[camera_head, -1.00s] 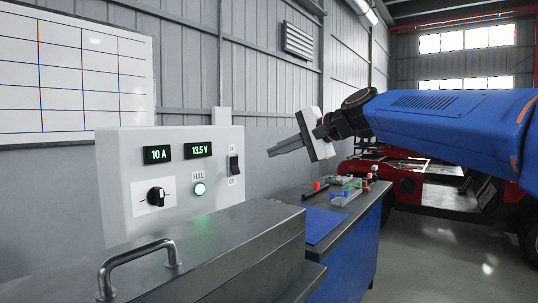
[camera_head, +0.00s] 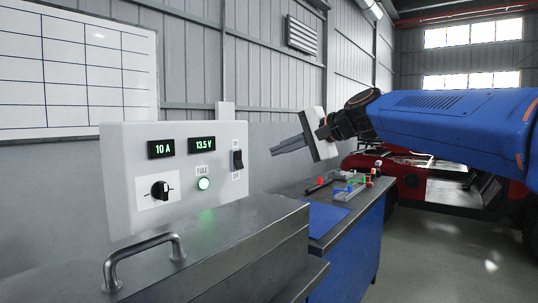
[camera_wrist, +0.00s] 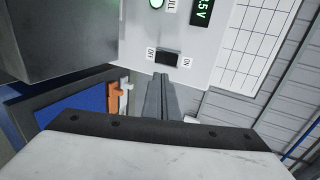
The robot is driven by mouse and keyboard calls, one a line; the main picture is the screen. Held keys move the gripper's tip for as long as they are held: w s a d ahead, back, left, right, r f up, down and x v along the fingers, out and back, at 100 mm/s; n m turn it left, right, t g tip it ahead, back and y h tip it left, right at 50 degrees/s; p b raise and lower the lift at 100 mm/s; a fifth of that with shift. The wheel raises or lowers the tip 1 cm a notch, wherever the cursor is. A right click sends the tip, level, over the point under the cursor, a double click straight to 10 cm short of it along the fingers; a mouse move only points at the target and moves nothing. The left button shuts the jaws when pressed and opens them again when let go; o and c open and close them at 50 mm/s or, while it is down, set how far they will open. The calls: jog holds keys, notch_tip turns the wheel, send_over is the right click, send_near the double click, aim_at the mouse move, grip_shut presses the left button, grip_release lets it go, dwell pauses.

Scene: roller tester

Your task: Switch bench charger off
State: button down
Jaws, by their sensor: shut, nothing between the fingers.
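The bench charger (camera_head: 120,190) is a pale box with lit green readings, "10 A" and "13.5 V". Its green FULL lamp (camera_head: 204,184) glows. The black rocker switch (camera_head: 237,160) sits at the panel's right edge, between ON above and OFF below; its tilt is too small to tell. My gripper (camera_head: 273,152) is shut and empty, right of the switch with a gap in the head view. In the wrist view the closed fingers (camera_wrist: 162,78) point at the switch (camera_wrist: 167,58), their tips just below it in the picture.
A grey metal box with a handle (camera_head: 145,258) stands in front of the charger. A bench (camera_head: 345,225) with small coloured parts and a blue mat (camera_head: 324,218) lies below my gripper. A red vehicle (camera_head: 455,194) stands behind at right. A gridded whiteboard (camera_head: 75,75) hangs at left.

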aim_at(240, 159)
jog(key=x, duration=1.3)
jog(key=shift+a+f, duration=0.15)
jog(key=shift+f, duration=0.05)
jog(key=shift+w+r, duration=0.1)
jog(key=shift+r, duration=1)
jog(key=v, duration=1.3)
jog(key=shift+s+d+f, duration=0.2)
jog(key=shift+d+f, duration=0.05)
jog(key=shift+d, duration=0.2)
